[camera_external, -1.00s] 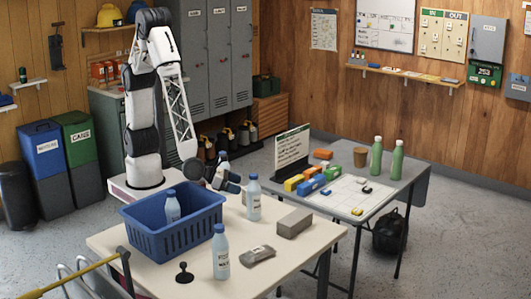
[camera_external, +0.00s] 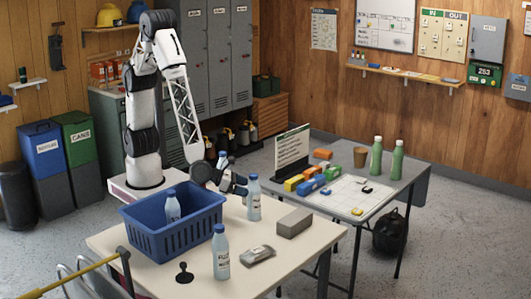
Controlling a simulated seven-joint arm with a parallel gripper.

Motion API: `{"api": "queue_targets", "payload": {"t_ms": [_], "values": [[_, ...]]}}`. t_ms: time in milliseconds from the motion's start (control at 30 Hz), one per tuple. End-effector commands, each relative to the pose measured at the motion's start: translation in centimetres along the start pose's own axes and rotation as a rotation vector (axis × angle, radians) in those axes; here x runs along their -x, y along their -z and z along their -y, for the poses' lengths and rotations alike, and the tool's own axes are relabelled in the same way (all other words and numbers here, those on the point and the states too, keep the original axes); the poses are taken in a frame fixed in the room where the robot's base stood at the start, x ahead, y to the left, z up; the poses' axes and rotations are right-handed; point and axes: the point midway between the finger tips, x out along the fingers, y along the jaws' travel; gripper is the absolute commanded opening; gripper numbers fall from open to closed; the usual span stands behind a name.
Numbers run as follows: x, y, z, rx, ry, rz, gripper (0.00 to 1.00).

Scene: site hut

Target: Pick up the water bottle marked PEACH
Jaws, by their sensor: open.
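One bottle (camera_external: 254,203) stands upright at the table's back edge. Another bottle (camera_external: 221,258) stands at the front, right of the crate. A third bottle (camera_external: 173,207) is inside the blue crate (camera_external: 178,237). Part of one more bottle (camera_external: 222,159) shows behind my arm. The labels are too small to read, so I cannot tell which is PEACH. My gripper (camera_external: 243,187) is open, low and sideways, just left of the back bottle. I cannot tell whether its fingers touch or surround that bottle.
On the cream table (camera_external: 297,259) lie a grey block (camera_external: 294,222), a grey packet (camera_external: 258,256) and a small black knobbed item (camera_external: 184,272). A grey table (camera_external: 405,172) beyond holds blocks and two green bottles.

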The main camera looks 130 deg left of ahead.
Motion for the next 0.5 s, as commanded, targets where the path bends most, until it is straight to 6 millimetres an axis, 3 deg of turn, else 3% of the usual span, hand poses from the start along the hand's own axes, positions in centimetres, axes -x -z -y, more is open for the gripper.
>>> {"api": "queue_targets", "payload": {"t_ms": [500], "values": [[-4.4,-0.1,0.0,0.0,-0.001,0.0,0.89]]}}
